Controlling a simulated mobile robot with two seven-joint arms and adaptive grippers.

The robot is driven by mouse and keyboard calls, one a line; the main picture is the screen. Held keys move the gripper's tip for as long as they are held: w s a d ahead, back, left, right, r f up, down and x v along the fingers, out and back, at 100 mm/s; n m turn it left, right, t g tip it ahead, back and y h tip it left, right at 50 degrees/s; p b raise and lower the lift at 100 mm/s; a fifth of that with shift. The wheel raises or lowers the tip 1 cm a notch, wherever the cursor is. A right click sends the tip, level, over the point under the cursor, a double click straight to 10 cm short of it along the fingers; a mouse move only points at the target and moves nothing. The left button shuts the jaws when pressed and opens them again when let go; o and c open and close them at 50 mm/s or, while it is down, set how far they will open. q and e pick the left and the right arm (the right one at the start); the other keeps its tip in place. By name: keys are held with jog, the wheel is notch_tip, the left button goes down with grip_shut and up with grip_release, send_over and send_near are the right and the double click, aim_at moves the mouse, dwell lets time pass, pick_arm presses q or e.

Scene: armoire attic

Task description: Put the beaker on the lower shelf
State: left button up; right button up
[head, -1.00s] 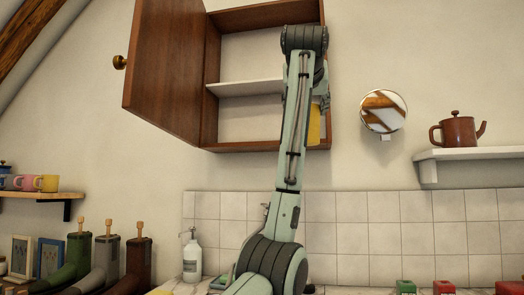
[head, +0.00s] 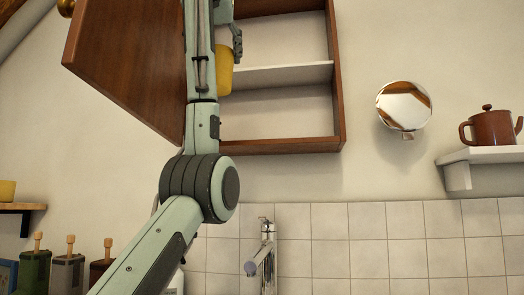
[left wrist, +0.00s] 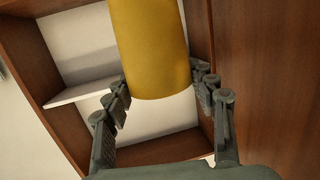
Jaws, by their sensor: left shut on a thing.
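The yellow beaker (head: 225,72) shows partly behind my left arm, at the left side of the wall cabinet (head: 340,75). In the left wrist view the beaker (left wrist: 150,45) is a plain yellow cylinder between the fingers. My left gripper (head: 236,40) is shut on it, and my arm hides part of the gripper. It also shows in the left wrist view (left wrist: 162,88). A white shelf board (head: 280,74) divides the cabinet into an upper and a lower space. The lower space (head: 280,112) looks empty where it shows. My right gripper is not in view.
The cabinet's wooden door (head: 125,65) stands open on the left, close behind my arm. A round mirror (head: 403,105) and a brown teapot (head: 492,127) on a white wall shelf (head: 485,155) are to the right. A tap (head: 262,250) stands below.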

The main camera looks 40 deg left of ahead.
pick_arm(q)
jog(key=shift+s+d, duration=0.1)
jog(key=shift+d, duration=0.1)
jog(key=shift+w, duration=0.2)
jog(key=w+d+r+x, duration=0.1)
jog(key=x, duration=0.4)
jog(key=p, duration=0.5)
send_near(242, 88)
notch_tip(242, 88, down, 5)
jog(key=w+a, duration=0.2)
jog(key=w, duration=0.1)
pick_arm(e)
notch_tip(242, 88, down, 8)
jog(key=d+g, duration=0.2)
pick_arm(q)
jog(key=shift+w+f+b, duration=0.15)
jog(key=shift+f+b, duration=1.35)
jog(key=shift+f, duration=2.05)
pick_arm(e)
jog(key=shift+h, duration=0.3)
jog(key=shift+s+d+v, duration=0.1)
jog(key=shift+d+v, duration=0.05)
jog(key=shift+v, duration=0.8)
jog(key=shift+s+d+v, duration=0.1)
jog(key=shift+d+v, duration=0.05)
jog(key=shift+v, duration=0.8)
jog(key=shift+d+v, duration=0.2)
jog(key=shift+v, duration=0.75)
